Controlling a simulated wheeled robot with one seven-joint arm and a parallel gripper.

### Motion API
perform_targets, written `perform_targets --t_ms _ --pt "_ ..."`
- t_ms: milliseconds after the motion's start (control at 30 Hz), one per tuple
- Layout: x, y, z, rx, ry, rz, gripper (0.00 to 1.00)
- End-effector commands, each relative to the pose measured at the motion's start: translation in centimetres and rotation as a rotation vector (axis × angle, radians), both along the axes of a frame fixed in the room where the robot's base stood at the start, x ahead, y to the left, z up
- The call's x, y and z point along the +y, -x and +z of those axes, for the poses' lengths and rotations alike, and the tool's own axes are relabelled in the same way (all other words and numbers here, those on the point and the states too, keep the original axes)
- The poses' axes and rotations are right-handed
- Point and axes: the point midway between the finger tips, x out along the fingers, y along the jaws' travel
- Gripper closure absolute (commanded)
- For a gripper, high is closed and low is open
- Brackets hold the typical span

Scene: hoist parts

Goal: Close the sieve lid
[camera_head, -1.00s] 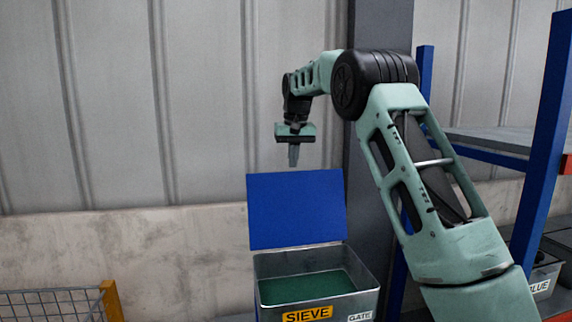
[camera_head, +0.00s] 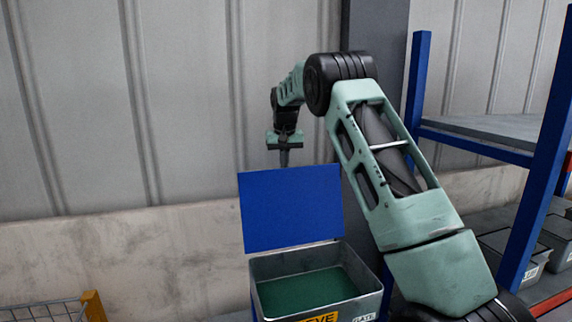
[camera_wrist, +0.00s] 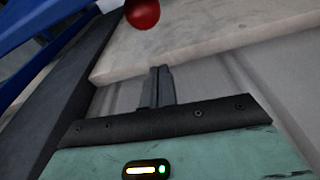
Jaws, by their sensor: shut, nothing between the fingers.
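The sieve (camera_head: 262,285) is an open grey metal box with a green inside and a yellow label, at the bottom middle of the head view. Its blue lid (camera_head: 290,208) stands up at the box's back edge, open and roughly upright. My gripper (camera_head: 284,160) points down at the lid's top edge, left of the lid's middle; its fingertips seem partly hidden behind the lid. Whether it touches the lid I cannot tell. In the wrist view the fingers (camera_wrist: 158,82) are together with nothing between them.
A blue-posted shelf rack (camera_head: 540,165) with grey bins (camera_head: 512,255) stands on the right. A dark pillar (camera_head: 375,110) rises behind my arm. A wire cage (camera_head: 45,310) is at the lower left. A red ball-like object (camera_wrist: 142,12) shows in the wrist view.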

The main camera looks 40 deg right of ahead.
Motion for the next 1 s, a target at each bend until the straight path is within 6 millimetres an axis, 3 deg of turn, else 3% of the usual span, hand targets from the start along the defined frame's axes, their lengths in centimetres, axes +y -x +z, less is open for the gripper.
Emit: perform_targets --t_ms 67,500,1000 --pt "-0.2 -0.2 -1.4 0.005 -0.002 0.0 1.0" --pt "1.9 3.0 -0.7 -0.001 0.0 -0.001 1.0" --pt "1.9 3.1 -0.7 -0.007 0.003 -0.001 1.0"
